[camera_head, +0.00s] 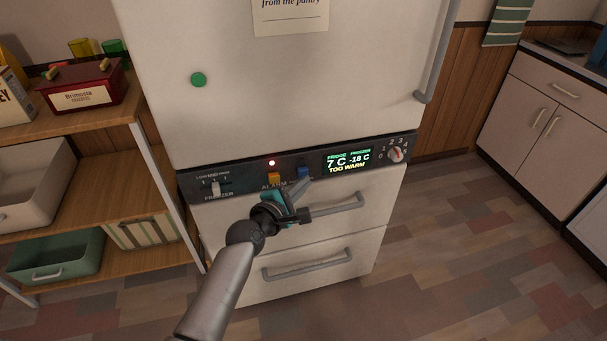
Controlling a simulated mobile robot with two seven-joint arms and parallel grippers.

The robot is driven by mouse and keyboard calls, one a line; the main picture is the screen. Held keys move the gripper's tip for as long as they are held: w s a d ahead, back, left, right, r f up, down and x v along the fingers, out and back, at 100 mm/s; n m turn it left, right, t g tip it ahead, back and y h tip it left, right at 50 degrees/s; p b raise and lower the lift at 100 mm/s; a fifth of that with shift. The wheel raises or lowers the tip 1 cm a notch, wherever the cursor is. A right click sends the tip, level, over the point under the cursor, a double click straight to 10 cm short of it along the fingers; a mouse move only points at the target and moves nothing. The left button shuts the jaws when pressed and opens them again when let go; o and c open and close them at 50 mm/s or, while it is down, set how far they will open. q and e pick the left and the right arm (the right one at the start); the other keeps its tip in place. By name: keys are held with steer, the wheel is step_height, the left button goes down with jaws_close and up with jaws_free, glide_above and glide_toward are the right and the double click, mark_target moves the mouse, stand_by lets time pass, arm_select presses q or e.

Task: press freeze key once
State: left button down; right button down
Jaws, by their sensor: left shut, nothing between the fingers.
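The fridge-freezer's dark control panel (245,178) runs across the appliance between the upper door and the drawers. A blue key (304,172) sits on it, right of an orange key (274,177) with an "ALARM" label partly covered. The label below the blue key is hidden by my gripper, so I cannot read whether it is the freeze key. My left gripper (302,188) is shut and empty, its tip just below the blue key in the picture. I cannot tell whether they touch. My right gripper is not in view.
A red light (272,163) glows above the orange key. The display (348,160) reads 7 C, -18 C and "TOO WARM". A slider (216,188) is at the panel's left, a dial (396,155) at its right. Drawer handles (335,207) stick out below. A shelf (110,205) stands left.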

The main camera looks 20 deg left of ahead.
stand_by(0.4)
arm_select(q)
steer(key=shift+w+a+b, duration=0.3)
steer(key=shift+w+a, duration=0.2)
steer(key=shift+w, duration=0.2)
stand_by(0.7)
steer(key=shift+s+d, duration=0.15)
steer(key=shift+s+d+p, duration=0.6)
steer(key=shift+s+p, duration=0.15)
steer(key=shift+s, duration=0.2)
